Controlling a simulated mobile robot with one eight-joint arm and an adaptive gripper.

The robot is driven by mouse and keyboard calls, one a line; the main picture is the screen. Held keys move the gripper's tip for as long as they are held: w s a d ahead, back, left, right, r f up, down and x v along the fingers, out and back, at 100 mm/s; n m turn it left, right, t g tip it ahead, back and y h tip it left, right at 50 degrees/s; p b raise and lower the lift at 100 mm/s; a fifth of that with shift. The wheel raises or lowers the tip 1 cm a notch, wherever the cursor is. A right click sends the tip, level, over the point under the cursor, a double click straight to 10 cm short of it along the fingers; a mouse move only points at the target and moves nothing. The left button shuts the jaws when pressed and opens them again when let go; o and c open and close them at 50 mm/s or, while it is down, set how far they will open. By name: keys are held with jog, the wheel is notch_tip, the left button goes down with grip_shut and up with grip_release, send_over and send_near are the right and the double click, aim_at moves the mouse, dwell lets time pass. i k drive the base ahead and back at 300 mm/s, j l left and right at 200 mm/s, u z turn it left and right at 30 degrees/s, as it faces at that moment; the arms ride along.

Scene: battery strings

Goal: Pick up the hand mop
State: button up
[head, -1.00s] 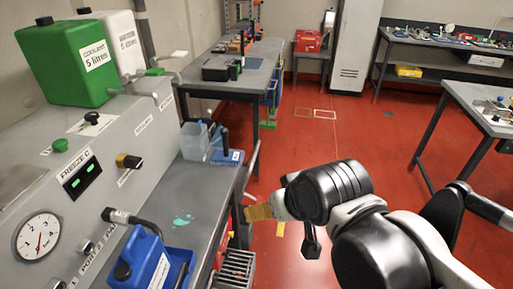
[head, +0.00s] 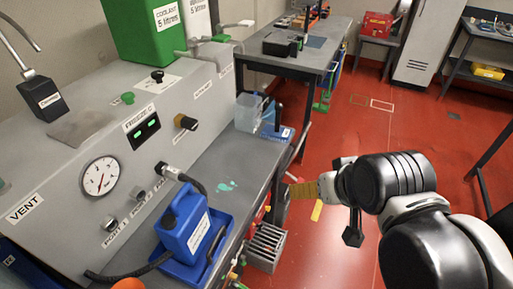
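No object is clearly recognisable as the hand mop. A dark upright handle (head: 278,116) stands by a blue, white-labelled base (head: 284,133) at the far end of the grey bench; I cannot tell if this is it. A teal spill (head: 227,186) lies on the bench top.
A blue jug (head: 186,226) sits in a blue tray on the bench, with a hose near it. A clear container (head: 248,112) stands by the dark handle. A grey slatted crate (head: 266,247) is below the bench edge. Red floor (head: 375,120) is open to the right.

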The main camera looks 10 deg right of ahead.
aim_at(274, 133)
jog(key=i+z, duration=0.45)
jog(key=i+j+z, duration=0.1)
jog(key=i+z, duration=0.35)
jog(key=k, duration=0.1)
